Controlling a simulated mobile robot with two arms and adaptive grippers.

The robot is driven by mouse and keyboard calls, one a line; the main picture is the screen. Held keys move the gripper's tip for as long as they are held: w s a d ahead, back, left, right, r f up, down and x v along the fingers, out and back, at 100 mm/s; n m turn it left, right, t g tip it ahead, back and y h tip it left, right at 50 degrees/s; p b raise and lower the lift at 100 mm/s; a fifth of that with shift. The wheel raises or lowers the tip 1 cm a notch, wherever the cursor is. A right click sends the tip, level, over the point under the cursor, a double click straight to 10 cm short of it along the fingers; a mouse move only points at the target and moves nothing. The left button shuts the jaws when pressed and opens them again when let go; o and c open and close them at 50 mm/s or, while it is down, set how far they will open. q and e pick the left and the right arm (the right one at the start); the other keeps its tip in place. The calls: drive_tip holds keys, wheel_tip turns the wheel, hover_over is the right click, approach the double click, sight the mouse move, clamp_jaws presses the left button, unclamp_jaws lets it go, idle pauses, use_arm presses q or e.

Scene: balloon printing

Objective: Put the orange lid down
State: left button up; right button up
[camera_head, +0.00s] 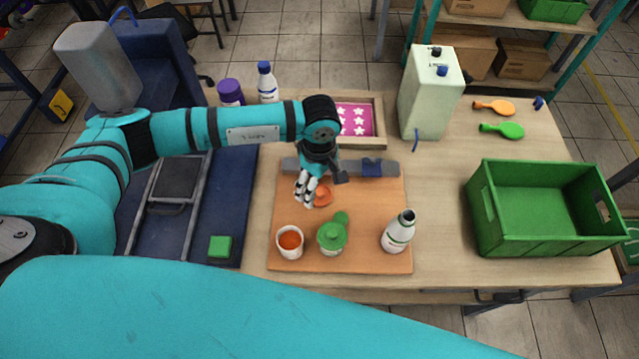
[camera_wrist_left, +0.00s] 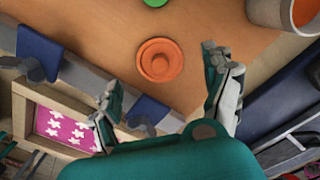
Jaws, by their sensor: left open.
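The orange lid (camera_head: 323,195) lies flat on the orange-brown board (camera_head: 370,215), knob up. It also shows whole in the left wrist view (camera_wrist_left: 160,60). My left gripper (camera_head: 306,193) is just above the board beside the lid. In the left wrist view its fingers (camera_wrist_left: 157,85) are spread wide, with nothing between them, and the lid appears past the gap. A white cup with orange contents (camera_head: 290,241) stands open at the board's front left. My right gripper is out of view.
On the board stand a green-lidded cup (camera_head: 332,237) and a white bottle (camera_head: 398,232). Behind are a grey bar (camera_head: 300,166), a framed pink star print (camera_head: 355,119) and a pale green canister (camera_head: 430,95). A green crate (camera_head: 540,240) stands at right.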

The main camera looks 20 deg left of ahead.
sight(319, 192)
use_arm(q)
wheel_tip(319, 192, up, 9)
drive_tip(key=p, duration=0.3)
idle(0.4)
drive_tip(key=shift+f, duration=0.1)
